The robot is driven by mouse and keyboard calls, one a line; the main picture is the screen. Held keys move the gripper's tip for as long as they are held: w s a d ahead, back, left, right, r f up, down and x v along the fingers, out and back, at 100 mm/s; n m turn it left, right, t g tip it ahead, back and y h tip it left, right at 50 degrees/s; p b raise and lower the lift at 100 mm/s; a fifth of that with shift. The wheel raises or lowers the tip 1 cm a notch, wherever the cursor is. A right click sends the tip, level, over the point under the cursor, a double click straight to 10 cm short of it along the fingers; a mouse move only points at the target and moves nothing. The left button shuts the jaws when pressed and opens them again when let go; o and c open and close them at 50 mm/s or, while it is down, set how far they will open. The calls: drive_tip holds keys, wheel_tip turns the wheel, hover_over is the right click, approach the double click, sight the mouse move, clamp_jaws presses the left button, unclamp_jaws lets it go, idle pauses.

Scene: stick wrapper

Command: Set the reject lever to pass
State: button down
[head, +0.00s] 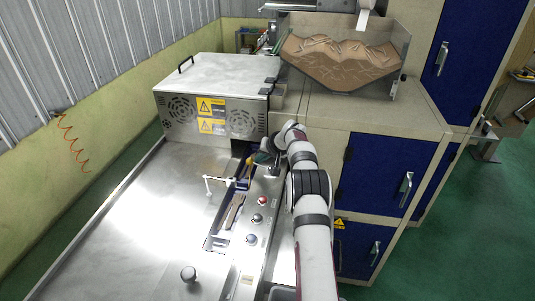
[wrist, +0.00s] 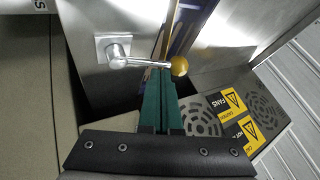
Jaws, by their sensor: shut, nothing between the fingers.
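The reject lever (wrist: 147,63) is a metal rod with a yellow ball knob, mounted on a square plate (wrist: 115,50) in the wrist view. Its yellow knob (wrist: 179,66) points to the right there. In the head view the knob (head: 250,161) is small, beside the dark slot by the machine hood. My gripper (wrist: 163,78) has green fingers that are shut and empty. The fingertips are right at the rod, close to the knob; I cannot tell whether they touch it. In the head view my gripper (head: 264,156) is partly hidden by my own wrist.
A steel hood (head: 215,75) with fans and yellow warning labels stands just beyond the lever. A red button (head: 262,200) and dark knobs (head: 257,218) line the panel nearer me. A hopper of sticks (head: 340,58) is behind. The steel table (head: 130,230) at left is mostly clear.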

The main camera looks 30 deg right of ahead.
drive_tip(key=shift+s+n+y, duration=0.1)
drive_tip(key=shift+n+y, duration=0.4)
idle(1.2)
drive_tip(key=shift+s+d, duration=0.2)
drive_tip(key=shift+d, duration=0.55)
drive_tip(key=shift+r, duration=0.15)
drive_tip(key=v, duration=1.5)
drive_tip(key=shift+s+r, duration=0.2)
drive_tip(key=shift+s, duration=0.05)
